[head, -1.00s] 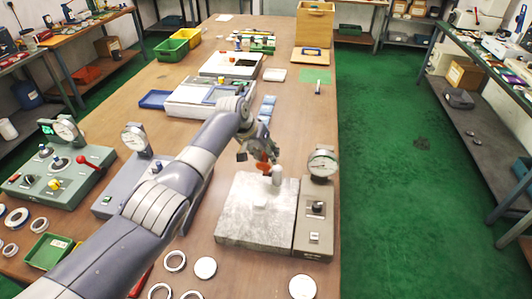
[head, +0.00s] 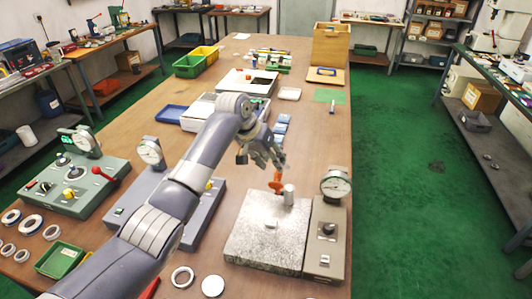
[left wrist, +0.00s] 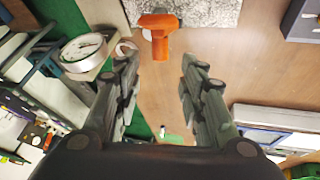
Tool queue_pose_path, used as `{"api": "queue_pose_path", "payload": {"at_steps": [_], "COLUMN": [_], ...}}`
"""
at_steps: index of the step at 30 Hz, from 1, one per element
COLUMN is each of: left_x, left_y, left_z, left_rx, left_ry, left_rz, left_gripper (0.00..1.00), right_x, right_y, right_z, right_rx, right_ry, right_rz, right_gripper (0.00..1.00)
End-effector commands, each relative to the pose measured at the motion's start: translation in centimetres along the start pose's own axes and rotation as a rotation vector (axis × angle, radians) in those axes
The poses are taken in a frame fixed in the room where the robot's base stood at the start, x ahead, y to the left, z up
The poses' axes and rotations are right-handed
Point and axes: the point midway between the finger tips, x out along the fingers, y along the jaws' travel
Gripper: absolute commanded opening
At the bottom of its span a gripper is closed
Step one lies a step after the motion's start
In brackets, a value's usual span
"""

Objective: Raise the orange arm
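The orange arm (head: 277,181) stands beside a short metal post (head: 289,194) at the back of a speckled stone plate (head: 262,245). In the left wrist view the orange arm (left wrist: 159,35) shows as a T-shaped piece at the top middle. My left gripper (head: 276,158) is just behind and above the orange arm in the head view. In the left wrist view its fingers (left wrist: 160,66) are spread apart with nothing between them, and the orange arm lies just beyond the fingertips. My right gripper is not in view.
A dial gauge (head: 336,185) on a grey box stands right of the plate. A grey-blue box with another gauge (head: 150,151) is partly hidden behind my left arm. Loose rings (head: 182,277) lie in front. Bare tabletop (head: 312,140) shows behind the plate.

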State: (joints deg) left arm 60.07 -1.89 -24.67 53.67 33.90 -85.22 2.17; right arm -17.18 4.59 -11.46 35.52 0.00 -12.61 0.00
Motion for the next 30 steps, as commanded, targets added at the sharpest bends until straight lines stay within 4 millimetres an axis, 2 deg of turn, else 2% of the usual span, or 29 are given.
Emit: {"api": "queue_pose_path", "payload": {"at_steps": [4, 9, 30], "left_x": [-2.3, -3.8, -4.1], "left_y": [0.0, 0.0, 0.0], "left_z": [-0.1, -0.1, 0.0], "left_rx": [0.002, 0.000, 0.000], "left_ry": [0.002, 0.000, -0.001], "left_rz": [-0.001, -0.001, 0.000], "left_gripper": [0.37, 0.37, 0.37], "right_x": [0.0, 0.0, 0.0], "right_y": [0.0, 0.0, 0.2], "right_z": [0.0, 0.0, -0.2], "right_rx": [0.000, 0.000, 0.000], "right_ry": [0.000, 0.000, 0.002], "right_rz": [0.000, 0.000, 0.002], "right_gripper": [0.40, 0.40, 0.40]}}
